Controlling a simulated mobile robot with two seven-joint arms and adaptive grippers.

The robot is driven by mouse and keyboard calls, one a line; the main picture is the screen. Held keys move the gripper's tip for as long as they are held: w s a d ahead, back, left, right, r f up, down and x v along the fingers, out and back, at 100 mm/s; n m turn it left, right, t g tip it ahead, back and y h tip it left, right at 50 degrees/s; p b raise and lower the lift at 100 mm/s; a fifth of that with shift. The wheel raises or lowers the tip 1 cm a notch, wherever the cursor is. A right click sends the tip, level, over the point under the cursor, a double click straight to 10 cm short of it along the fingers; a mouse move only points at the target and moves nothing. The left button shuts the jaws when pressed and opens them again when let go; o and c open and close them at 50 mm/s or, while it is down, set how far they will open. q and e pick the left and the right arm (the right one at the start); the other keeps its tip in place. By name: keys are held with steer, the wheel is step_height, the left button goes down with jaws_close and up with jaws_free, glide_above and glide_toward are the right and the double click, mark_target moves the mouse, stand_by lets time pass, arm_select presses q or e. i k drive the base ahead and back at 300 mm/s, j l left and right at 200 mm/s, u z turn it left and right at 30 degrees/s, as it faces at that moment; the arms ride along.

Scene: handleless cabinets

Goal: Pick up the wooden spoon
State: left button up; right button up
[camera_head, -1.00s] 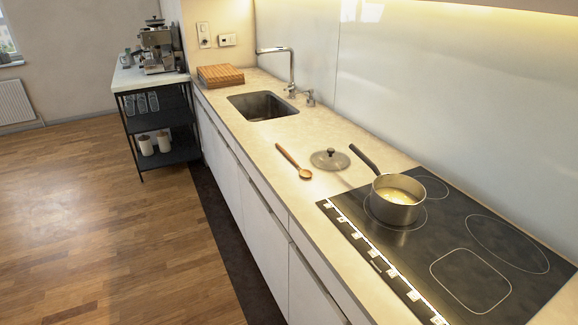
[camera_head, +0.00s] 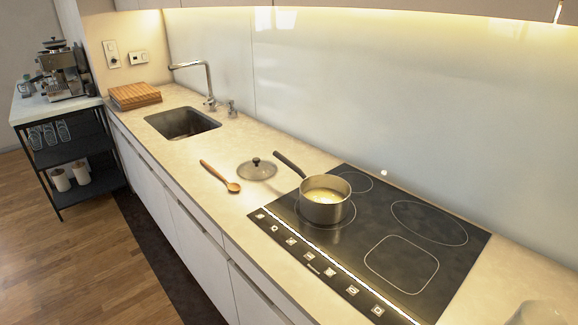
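The wooden spoon (camera_head: 219,176) lies flat on the beige countertop, between the sink and the cooktop. Its handle points up and left toward the sink, and its bowl end is nearer the cooktop. Nothing covers it. A round pot lid (camera_head: 257,169) with a dark knob lies just right of it, apart from it. Neither of my grippers shows in the head view.
A saucepan (camera_head: 324,207) with yellowish contents stands on the black cooktop (camera_head: 405,262), its handle pointing up-left. The sink (camera_head: 183,123) and wooden boards (camera_head: 135,96) are farther back. A pale rounded shape (camera_head: 540,313), cut off, is unclear. Counter around the spoon is clear.

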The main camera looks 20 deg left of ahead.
mark_target(233, 187)
steer(key=i+j+z, duration=0.1)
steer(key=j+z, duration=0.25)
steer(key=j, duration=0.25)
steer(key=j+z, duration=0.35)
steer(key=j, duration=0.2)
steer(key=k+j+z, duration=0.1)
steer(key=j+z, duration=0.25)
steer(key=j, duration=0.25)
steer(key=k+j+z, duration=0.15)
steer(key=j+z, duration=0.2)
steer(key=j, duration=0.25)
